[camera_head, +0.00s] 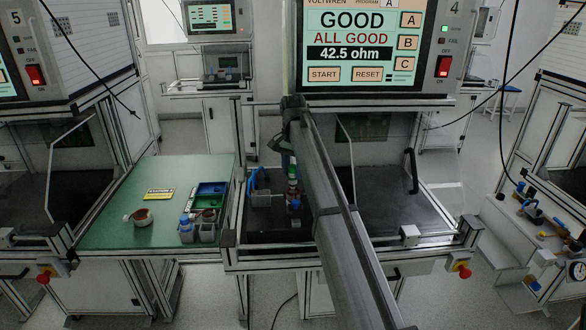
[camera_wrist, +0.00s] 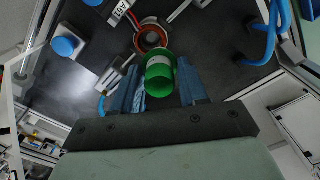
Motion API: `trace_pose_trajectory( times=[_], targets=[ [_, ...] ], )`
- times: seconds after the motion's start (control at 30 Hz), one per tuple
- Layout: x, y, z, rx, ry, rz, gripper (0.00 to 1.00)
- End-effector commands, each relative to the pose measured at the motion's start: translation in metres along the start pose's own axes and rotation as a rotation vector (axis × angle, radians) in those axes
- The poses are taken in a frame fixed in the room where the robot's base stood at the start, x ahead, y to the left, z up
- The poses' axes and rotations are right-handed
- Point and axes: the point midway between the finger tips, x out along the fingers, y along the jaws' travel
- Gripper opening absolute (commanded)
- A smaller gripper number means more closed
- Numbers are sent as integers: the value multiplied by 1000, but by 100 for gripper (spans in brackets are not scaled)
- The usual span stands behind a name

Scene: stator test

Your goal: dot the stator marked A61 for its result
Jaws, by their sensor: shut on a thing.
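The screen (camera_head: 366,35) reads GOOD, ALL GOOD and 42.5 ohm. My gripper (camera_wrist: 160,82) is shut on a green marker (camera_wrist: 158,68), a round-bodied piece with a pale band, between its two blue-grey fingers. A stator, a copper-coloured ring (camera_wrist: 151,34), lies just beyond the marker in the wrist view, and the marker overlaps its near edge there. I cannot tell whether they touch. A white tag (camera_wrist: 121,11) reading A61 lies beside the ring.
Blue-capped fixture parts (camera_wrist: 65,46) and a blue cable (camera_wrist: 270,35) flank the stator. On the green bench (camera_head: 120,225) at left are another stator (camera_head: 140,217), a yellow label (camera_head: 160,193), blue (camera_head: 211,188) and green bins (camera_head: 207,202), and grey holders (camera_head: 207,234) with a blue marker.

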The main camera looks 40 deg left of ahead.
Motion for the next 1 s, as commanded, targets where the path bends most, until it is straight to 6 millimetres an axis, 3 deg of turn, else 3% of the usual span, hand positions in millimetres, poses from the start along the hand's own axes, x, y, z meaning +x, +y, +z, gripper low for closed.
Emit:
trace_pose_trajectory(
  times=[0.27,1.0],
  targets=[
    [-3,0,0,0,-1,1,13],
    [-50,0,0,0,-1,1,13]
  ],
)
